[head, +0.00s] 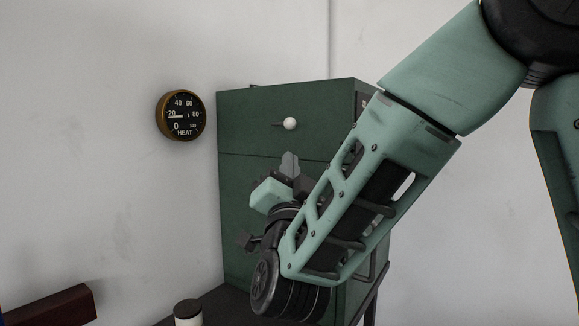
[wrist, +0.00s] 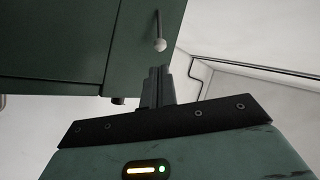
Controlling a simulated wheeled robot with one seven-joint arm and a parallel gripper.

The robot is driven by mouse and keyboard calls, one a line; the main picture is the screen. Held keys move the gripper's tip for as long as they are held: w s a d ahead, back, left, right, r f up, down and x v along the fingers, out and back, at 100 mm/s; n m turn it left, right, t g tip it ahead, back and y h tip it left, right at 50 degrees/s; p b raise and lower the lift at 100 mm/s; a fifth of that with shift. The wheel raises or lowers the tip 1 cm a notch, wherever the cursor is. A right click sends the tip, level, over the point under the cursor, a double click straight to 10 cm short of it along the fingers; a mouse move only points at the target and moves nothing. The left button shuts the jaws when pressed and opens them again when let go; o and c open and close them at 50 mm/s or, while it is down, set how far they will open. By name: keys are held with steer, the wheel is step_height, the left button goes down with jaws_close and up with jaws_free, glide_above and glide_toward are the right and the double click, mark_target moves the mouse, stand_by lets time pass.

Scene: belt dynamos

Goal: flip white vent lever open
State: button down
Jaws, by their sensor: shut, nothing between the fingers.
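The white vent lever shows as a white ball knob (head: 290,124) on a thin dark stem, on the upper front of the green cabinet (head: 240,185). In the head view the stem points left from the knob. In the wrist view the knob (wrist: 159,45) lies just beyond my fingertips, with a gap that I cannot judge exactly. My gripper (head: 289,163) is below the knob in the head view, pointing up, apart from it. In the wrist view its fingers (wrist: 157,72) are together with nothing between them.
A round brass HEAT gauge (head: 181,116) hangs on the wall left of the cabinet. A white cylinder with a dark top (head: 188,312) stands at the bottom. A dark red bar (head: 48,306) lies at lower left. The wall area between gauge and cabinet is clear.

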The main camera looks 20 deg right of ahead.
mark_target(290, 127)
steer(key=p+x, duration=0.3)
steer(key=x, duration=0.5)
steer(key=shift+s+r, duration=0.1)
steer(key=shift+s, duration=0.05)
steer(key=shift+w+d+r+p, duration=0.2)
steer(key=shift+w+p, duration=0.2)
steer(key=shift+w, duration=0.1)
